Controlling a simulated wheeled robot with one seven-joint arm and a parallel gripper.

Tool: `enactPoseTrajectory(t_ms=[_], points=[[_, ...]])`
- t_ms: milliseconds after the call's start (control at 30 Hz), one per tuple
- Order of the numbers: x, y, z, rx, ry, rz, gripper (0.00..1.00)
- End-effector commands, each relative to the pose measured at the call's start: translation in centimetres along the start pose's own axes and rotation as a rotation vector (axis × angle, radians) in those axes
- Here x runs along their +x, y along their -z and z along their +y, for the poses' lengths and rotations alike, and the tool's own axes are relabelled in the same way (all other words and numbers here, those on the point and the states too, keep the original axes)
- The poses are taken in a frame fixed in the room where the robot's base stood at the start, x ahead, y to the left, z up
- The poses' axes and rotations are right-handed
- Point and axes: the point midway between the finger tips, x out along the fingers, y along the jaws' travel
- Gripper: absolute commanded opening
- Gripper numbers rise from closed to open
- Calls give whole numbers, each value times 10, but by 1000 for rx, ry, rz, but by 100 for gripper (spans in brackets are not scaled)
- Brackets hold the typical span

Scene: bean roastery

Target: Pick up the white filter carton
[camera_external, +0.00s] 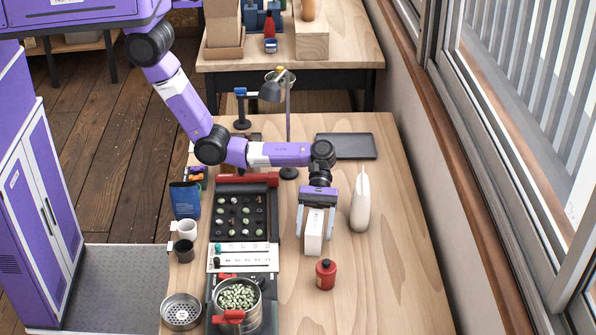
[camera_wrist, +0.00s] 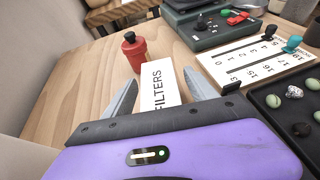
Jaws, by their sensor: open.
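The white filter carton (camera_external: 315,240) stands upright on the wooden table in the external view. In the wrist view the carton (camera_wrist: 162,86) shows its white face with the word FILTERS, and its lower part is hidden behind my gripper's body. My gripper (camera_external: 316,222) is lowered over the carton from above. In the wrist view the two grey fingers of my gripper (camera_wrist: 160,95) are open, one on each side of the carton. A gap shows beside the left finger; whether the right finger touches the carton I cannot tell.
A red bottle (camera_external: 326,274) stands just in front of the carton. A black bean tray (camera_external: 240,212), a numbered white board (camera_external: 243,257) and a pot of green beans (camera_external: 238,299) lie left. The table's front right is clear.

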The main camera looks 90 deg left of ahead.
Motion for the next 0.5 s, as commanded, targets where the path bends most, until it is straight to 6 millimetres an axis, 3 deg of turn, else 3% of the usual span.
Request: enactPoseTrajectory(t_ms=[67,367,500], points=[[0,0,0,0,0,0,62],[0,0,0,0,0,0,4],[0,0,0,1,0,0,0]])
